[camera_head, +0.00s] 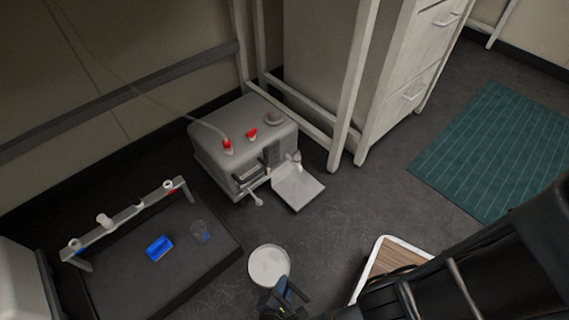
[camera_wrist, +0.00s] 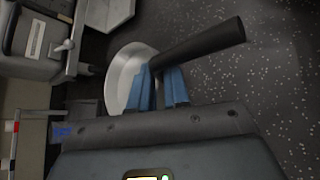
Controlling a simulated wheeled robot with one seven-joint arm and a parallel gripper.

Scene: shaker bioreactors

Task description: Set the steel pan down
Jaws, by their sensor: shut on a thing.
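The steel pan (camera_head: 268,264) is a round, shallow, light grey pan at the lower middle of the head view. In the wrist view the pan (camera_wrist: 122,76) lies just beyond my fingers, and its dark handle (camera_wrist: 205,42) runs up and to the right between them. My gripper (camera_head: 284,292) is shut on the handle; its blue fingers also show in the wrist view (camera_wrist: 162,88). The pan appears over the dark floor; I cannot tell whether it touches it. Part of the handle is hidden by the fingers.
A grey machine (camera_head: 240,140) with a fold-out plate (camera_head: 298,186) stands beyond the pan. A white-rimmed wooden tray (camera_head: 358,285) is at right. Speckled floor (camera_head: 350,215) is clear between.

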